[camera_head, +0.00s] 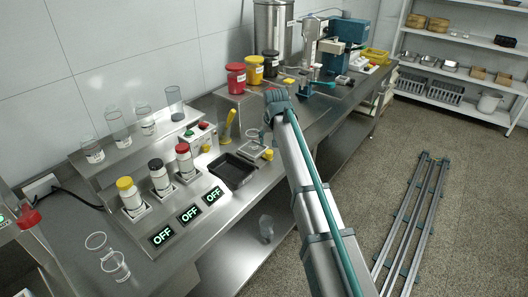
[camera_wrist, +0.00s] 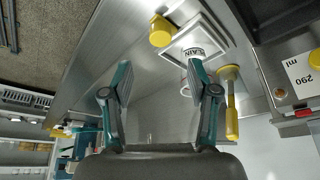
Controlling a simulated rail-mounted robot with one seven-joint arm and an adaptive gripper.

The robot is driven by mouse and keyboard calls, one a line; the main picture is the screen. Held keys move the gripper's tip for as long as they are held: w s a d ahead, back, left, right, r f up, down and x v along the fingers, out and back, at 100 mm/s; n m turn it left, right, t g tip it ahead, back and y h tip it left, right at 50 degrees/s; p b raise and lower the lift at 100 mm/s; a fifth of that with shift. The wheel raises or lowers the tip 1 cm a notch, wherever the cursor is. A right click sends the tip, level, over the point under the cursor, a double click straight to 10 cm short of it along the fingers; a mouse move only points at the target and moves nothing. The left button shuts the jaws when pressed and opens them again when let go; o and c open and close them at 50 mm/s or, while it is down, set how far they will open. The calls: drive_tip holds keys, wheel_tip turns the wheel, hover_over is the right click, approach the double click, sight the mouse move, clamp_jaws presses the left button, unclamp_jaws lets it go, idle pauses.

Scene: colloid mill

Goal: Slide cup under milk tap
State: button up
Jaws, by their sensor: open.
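A clear glass cup (camera_head: 252,137) stands on a small square plate (camera_head: 251,153) near the table's middle. In the wrist view the plate (camera_wrist: 212,27) is near the top, with a "PLAIN" label (camera_wrist: 194,52) that seems to be on the cup, close to the right finger. My gripper (camera_wrist: 158,75) is open, its two teal fingers apart with no object clearly held. In the head view my gripper (camera_head: 266,132) hangs just behind the cup, partly hidden by my arm. I cannot make out a milk tap; a large metal tank (camera_head: 271,30) stands at the back.
A yellow knob (camera_head: 268,154) sits by the plate, and a yellow-handled tool (camera_head: 228,125) stands to its left. A black tray (camera_head: 233,171) lies in front. Red, yellow and black lidded jars (camera_head: 254,70) stand behind. Two glasses (camera_head: 114,266) are at the front left.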

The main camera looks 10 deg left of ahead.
sight(269, 151)
drive_tip(key=p+x, duration=0.1)
drive_tip(key=x, duration=0.8)
drive_tip(key=shift+p, duration=0.4)
clamp_jaws()
